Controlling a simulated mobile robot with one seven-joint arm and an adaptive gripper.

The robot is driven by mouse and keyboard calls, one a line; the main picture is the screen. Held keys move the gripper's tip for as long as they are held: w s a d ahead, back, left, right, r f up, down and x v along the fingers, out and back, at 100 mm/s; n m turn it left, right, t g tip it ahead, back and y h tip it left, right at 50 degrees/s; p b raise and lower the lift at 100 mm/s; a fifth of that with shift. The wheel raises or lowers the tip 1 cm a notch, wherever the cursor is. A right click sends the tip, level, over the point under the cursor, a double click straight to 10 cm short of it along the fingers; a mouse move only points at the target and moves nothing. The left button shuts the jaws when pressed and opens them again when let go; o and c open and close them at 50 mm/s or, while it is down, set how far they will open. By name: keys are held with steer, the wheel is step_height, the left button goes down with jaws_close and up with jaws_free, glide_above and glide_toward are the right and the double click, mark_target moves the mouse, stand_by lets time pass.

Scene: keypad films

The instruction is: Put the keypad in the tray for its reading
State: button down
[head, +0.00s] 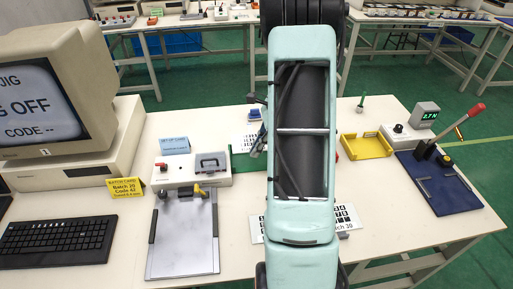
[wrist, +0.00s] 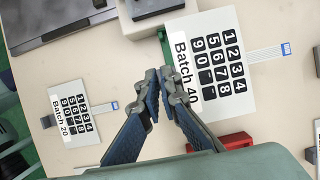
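A smaller-looking keypad marked Batch 20 (wrist: 73,118) lies to the left. Parts of white keypads show beside my arm, one behind (head: 250,144) and one in front (head: 347,219). A yellow tray (head: 366,146) stands to the right, with nothing visible in it.
A monitor (head: 45,95) and keyboard (head: 55,240) stand left, near a yellow batch card (head: 125,188). A clamp jig with a grey plate (head: 183,240) is left of my arm. A blue-based lever press (head: 440,185) and a small meter (head: 425,115) stand right.

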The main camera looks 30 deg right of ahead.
steer(key=shift+f+b, duration=2.05)
steer(key=shift+f, duration=1.55)
steer(key=shift+f, duration=0.35)
steer(key=c, duration=2.1)
jaws_free()
steer(key=v, duration=1.2)
